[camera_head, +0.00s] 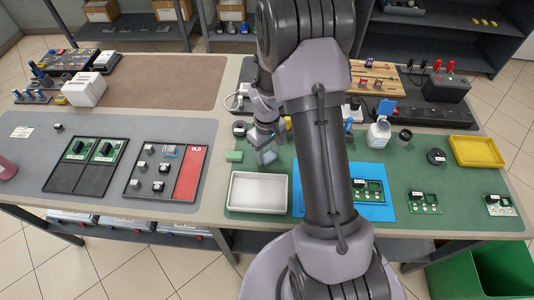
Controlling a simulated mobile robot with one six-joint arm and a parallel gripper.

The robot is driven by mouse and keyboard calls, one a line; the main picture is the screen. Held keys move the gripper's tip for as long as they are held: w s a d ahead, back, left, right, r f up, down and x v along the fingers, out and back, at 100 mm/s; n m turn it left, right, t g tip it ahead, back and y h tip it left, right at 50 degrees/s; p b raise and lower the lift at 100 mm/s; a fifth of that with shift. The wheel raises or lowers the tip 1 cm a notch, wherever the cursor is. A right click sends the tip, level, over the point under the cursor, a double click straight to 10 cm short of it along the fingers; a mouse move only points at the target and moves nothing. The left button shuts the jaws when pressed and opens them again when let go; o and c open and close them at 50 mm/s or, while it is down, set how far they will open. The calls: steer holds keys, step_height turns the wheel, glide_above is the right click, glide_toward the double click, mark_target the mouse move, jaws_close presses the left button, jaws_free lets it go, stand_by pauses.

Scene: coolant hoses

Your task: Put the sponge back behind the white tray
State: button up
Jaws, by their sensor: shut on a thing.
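The white tray (258,207) is empty and lies on the green mat near the front edge of the table. My gripper (262,149) points down just behind the tray. It is shut on a small blue-grey block (269,157), which seems to be the sponge. I cannot tell whether the block touches the mat. A flat pale green block (234,156) lies on the mat just left of my gripper, behind the tray's left part; it could also be a sponge. My arm hides part of the table right of the gripper.
A blue mat (374,213) with a green circuit board lies right of the tray. Left of the tray is a panel with a red strip (189,172).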

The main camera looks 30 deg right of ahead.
steer(key=shift+f, duration=0.2)
steer(key=o, duration=1.2)
steer(key=shift+r, duration=0.1)
